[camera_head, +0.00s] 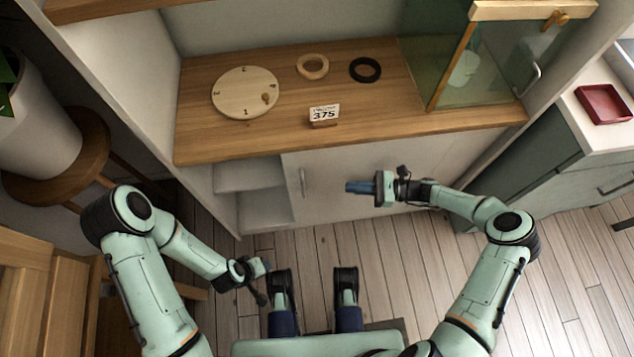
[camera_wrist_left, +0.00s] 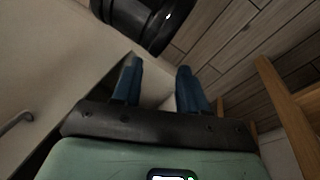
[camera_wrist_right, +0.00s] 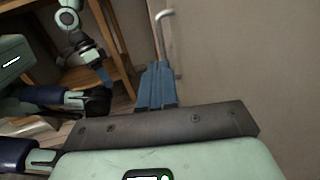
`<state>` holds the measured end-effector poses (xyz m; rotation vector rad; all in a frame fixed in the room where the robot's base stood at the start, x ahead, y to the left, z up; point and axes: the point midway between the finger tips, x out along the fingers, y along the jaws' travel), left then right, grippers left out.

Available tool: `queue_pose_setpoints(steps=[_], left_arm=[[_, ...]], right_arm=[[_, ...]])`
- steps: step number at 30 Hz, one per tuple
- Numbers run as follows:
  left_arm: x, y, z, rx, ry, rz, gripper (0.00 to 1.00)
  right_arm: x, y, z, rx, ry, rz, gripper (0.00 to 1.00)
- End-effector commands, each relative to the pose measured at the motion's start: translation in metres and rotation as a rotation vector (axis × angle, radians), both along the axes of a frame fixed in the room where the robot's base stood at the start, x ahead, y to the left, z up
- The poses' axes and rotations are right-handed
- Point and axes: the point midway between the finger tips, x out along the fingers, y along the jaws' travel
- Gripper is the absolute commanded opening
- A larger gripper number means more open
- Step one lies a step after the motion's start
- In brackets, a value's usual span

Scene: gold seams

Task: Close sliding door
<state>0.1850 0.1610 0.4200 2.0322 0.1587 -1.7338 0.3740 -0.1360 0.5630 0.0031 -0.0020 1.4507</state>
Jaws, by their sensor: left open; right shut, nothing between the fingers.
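The sliding door (camera_head: 345,175) is a pale panel under the wooden counter, with a vertical bar handle (camera_head: 302,182) near its left edge. Left of it the cabinet is open and shows a shelf (camera_head: 250,178). My right gripper (camera_head: 350,187) is shut and empty in front of the door, right of the handle and pointing left. In the right wrist view its blue fingers (camera_wrist_right: 156,86) are together, with the handle (camera_wrist_right: 160,35) beyond them. My left gripper (camera_head: 266,267) is low, left of my feet; its fingers (camera_wrist_left: 160,90) are apart with nothing between them in the left wrist view.
A stool (camera_head: 85,165) with a planter stands left. A red tray (camera_head: 603,104) lies right. Floor before the door is clear.

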Motion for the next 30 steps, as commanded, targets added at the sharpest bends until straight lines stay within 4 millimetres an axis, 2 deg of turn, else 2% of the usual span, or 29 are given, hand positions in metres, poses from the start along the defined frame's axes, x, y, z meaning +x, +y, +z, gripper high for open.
queue_pose_setpoints(steps=[1, 9, 15, 21, 30], left_arm=[[0.001, 0.000, -0.001, 0.001, -0.002, 0.001, 0.43], [0.005, 0.003, -0.004, 0.006, -0.013, 0.005, 0.43], [0.010, 0.005, -0.008, 0.012, -0.024, 0.010, 0.43], [0.012, 0.006, -0.009, 0.016, -0.030, 0.013, 0.43], [0.012, 0.006, -0.009, 0.016, -0.031, 0.013, 0.43]], right_arm=[[0.001, 0.013, 0.000, 0.004, 0.000, 0.005, 0.00], [0.007, 0.071, -0.001, 0.002, -0.001, 0.006, 0.00], [0.011, 0.100, -0.001, -0.001, -0.002, 0.003, 0.00], [0.012, 0.110, -0.001, -0.003, -0.002, 0.002, 0.00], [0.012, 0.111, -0.001, -0.003, -0.002, 0.002, 0.00]])
